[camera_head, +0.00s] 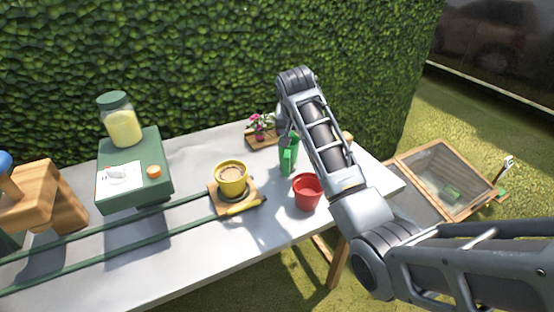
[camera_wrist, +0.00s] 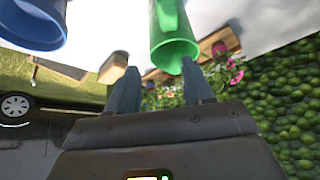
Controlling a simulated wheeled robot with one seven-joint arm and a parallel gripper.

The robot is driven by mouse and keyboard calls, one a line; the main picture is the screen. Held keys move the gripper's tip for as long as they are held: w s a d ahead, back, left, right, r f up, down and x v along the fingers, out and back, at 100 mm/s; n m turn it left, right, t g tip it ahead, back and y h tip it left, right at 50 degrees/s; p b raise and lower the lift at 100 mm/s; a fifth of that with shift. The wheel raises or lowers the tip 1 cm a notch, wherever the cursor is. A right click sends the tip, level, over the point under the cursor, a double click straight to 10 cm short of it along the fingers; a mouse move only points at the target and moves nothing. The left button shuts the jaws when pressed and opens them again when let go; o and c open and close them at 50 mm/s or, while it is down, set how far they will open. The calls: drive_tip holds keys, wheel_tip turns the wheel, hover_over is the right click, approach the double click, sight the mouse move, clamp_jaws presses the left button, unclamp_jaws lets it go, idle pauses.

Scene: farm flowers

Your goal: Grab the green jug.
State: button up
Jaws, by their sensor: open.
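The green jug (camera_head: 288,158) stands on the white table, partly covered by my arm in the head view. In the wrist view the jug (camera_wrist: 172,38) shows at the top, near the right fingertip. My gripper (camera_wrist: 160,72) is open, with its two fingers apart and nothing seen held between them. The jug lies around and beyond the fingertips; I cannot tell if they touch it. In the head view the gripper is mostly hidden behind my arm, close above the jug.
A red pot (camera_head: 307,192) stands just in front of the jug. Pink flowers (camera_head: 261,128) in a wooden tray are behind it. A yellow pot (camera_head: 231,178) is to the left. A blue container (camera_wrist: 35,25) shows in the wrist view. A hedge (camera_head: 220,60) borders the table's back.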

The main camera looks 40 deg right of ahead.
hover_over(287, 167)
drive_tip(key=f, duration=0.3)
drive_tip(key=shift+s+f+g+y, duration=0.2)
drive_tip(key=shift+f+g+y, duration=0.05)
drive_tip(key=shift+g+y, duration=0.15)
drive_tip(key=shift+a+f+p+x, duration=0.1)
drive_tip(key=shift+a+p+x, duration=0.15)
drive_tip(key=shift+x, duration=1.05)
drive_tip(key=shift+a+f+p+x, duration=0.15)
drive_tip(key=shift+p+x, duration=0.15)
drive_tip(key=shift+x, duration=0.95)
drive_tip(key=shift+a+p+x, duration=0.25)
drive_tip(key=shift+x, duration=1.05)
drive_tip(key=shift+s, duration=0.2)
drive_tip(key=shift+c, duration=0.2)
clamp_jaws()
